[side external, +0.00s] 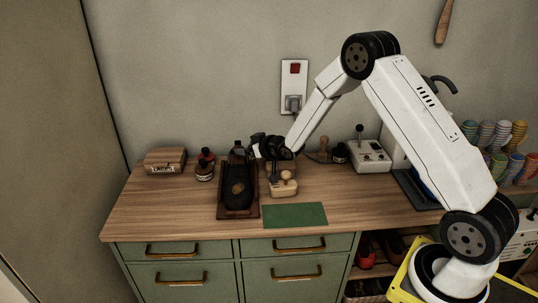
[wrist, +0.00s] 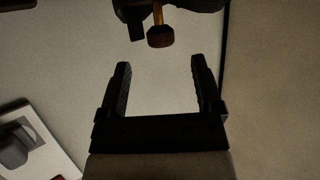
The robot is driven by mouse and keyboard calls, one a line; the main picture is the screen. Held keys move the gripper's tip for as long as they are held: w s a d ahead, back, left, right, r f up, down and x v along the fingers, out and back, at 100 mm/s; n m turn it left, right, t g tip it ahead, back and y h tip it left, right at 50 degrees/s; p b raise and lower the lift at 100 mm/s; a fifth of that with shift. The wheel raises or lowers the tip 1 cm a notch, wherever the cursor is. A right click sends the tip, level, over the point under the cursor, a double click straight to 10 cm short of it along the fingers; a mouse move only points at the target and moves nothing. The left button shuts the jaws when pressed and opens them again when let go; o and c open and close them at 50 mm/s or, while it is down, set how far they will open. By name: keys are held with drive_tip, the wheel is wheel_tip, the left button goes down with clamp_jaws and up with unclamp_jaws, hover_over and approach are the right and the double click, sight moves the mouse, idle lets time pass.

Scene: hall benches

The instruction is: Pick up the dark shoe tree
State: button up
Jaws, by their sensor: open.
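A dark, long piece (side external: 238,188) with a gold oval mark lies in a brown tray (side external: 222,212) on the bench. A narrow dark upright part (side external: 238,150) rises at its far end. I cannot tell surely which part is the shoe tree. My gripper (side external: 256,147) is level above the bench, to the right of that upright part. In the wrist view my gripper (wrist: 158,66) is open, with nothing between its fingers. Just beyond the fingertips are a brown knob (wrist: 160,38) on a gold-coloured stem and a dark shape (wrist: 190,4), cut off by the frame's top edge.
Pale wooden pieces (side external: 283,187) stand to the right of the tray, behind a green mat (side external: 295,215). Small jars (side external: 205,170) and a wooden box (side external: 165,160) stand at the left. A white device (side external: 369,157) is at the right. The bench's left front is clear.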

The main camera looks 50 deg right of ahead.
sight(239, 147)
drive_tip(key=shift+x, duration=2.55)
clamp_jaws()
